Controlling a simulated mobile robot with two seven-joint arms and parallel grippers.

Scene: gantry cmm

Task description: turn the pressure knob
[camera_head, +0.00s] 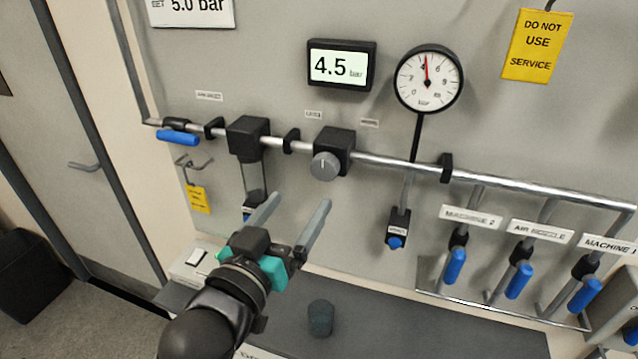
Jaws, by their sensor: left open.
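The pressure knob (325,166) is a round grey knob with a white mark pointing up, on the front of a black regulator block (336,141) on the steel pipe. My left gripper (296,202) is open and empty, below and a little left of the knob, with its two grey fingers apart and pointing up toward the panel. It does not touch the knob. The digital display (341,66) reads 4.5 bar. The round gauge (428,80) has its needle near 4. A sign (193,11) at the top reads 5.0 bar. My right gripper is not in view.
The pipe (400,163) crosses the panel. A filter block (248,137) is left of the knob, and a blue-handled valve (178,138) is further left. Blue valve handles (455,266) line the lower right. A dark cup (321,317) stands on the dark shelf (410,325). A yellow service tag (537,45) hangs upper right.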

